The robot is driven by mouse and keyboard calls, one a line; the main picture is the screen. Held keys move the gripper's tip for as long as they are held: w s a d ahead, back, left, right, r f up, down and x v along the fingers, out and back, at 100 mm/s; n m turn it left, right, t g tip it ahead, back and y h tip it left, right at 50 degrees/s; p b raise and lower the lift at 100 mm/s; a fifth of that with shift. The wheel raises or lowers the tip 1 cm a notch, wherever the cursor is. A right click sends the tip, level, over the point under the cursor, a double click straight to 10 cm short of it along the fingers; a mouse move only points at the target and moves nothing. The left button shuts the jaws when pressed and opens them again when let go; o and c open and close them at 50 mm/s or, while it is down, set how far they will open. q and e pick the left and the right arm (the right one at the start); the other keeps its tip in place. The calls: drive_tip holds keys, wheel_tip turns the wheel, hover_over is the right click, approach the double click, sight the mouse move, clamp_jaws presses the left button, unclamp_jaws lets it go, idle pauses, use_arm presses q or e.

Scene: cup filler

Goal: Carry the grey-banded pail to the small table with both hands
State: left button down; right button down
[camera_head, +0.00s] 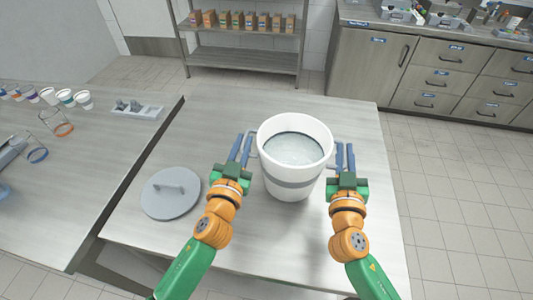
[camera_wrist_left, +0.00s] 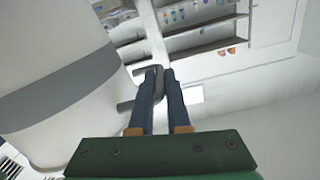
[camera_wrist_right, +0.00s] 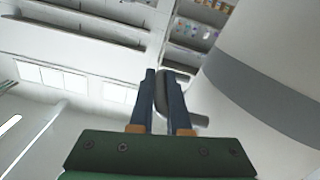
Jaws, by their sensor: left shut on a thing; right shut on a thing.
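The white pail (camera_head: 291,183) with a grey band stands upright on, or just above, a table in the head view; I cannot tell which. It has no lid on and holds pale, whitish contents. My left gripper (camera_head: 241,148) is at its left side, shut on the left grey handle (camera_wrist_left: 159,84). My right gripper (camera_head: 344,157) is at its right side, shut on the right grey handle (camera_wrist_right: 162,95). The pail wall also shows in the left wrist view (camera_wrist_left: 50,55) and the right wrist view (camera_wrist_right: 275,45).
A grey round lid (camera_head: 171,193) lies on the table (camera_head: 345,115) left of the pail. A long counter (camera_head: 75,185) at the left holds cups and ring holders. A shelf (camera_head: 245,60) with small boxes and drawer cabinets (camera_head: 430,75) stand behind. Floor is clear at the right.

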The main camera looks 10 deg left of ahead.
use_arm(q)
drive_tip(key=shift+d, duration=0.1)
use_arm(e)
drive_tip(key=shift+d, duration=0.15)
use_arm(q)
drive_tip(key=shift+f, duration=0.1)
